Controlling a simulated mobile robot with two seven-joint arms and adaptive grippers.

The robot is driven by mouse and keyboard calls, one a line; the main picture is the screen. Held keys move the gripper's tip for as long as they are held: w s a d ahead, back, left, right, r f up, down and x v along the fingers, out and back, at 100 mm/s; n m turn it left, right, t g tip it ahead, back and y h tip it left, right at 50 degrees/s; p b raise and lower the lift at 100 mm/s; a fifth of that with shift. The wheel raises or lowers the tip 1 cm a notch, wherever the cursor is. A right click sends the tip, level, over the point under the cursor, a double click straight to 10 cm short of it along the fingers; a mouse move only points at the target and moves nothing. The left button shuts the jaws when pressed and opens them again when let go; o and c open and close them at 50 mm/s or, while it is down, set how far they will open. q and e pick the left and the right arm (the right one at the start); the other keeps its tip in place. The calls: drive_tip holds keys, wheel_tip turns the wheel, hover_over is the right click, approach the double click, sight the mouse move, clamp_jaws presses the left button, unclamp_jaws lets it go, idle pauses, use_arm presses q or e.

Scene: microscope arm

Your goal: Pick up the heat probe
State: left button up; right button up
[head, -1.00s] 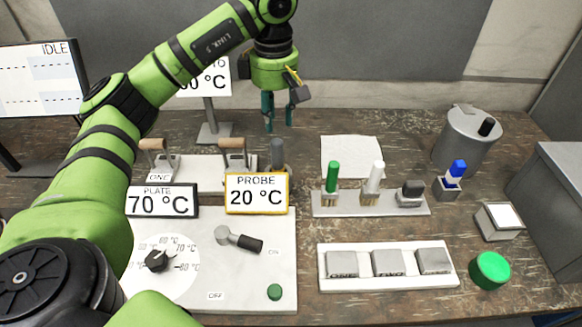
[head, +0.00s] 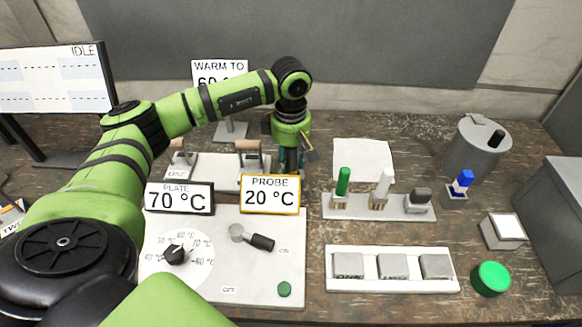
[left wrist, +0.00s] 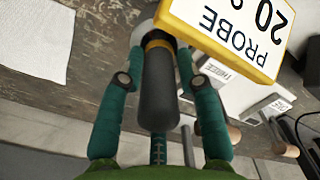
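The heat probe (left wrist: 158,92) shows in the left wrist view as a dark grey, round-ended handle with a yellow ring. It stands next to the yellow-framed probe sign reading 20 °C (head: 270,195). My left gripper (head: 290,162) points down just behind that sign, and in the head view it mostly hides the probe. In the left wrist view its two teal fingers stand open on either side of the handle, with narrow gaps visible. My right gripper is in neither view.
The plate sign (head: 180,198) stands left of the probe sign. Wooden-handled tools (head: 248,150) sit close to the left of the gripper. A rack (head: 378,208) with green, white and grey items stands to the right. A white sheet (head: 362,158) lies behind the rack.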

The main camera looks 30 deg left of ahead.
use_arm(q)
clamp_jaws()
drive_tip(key=shift+w+r, duration=0.1)
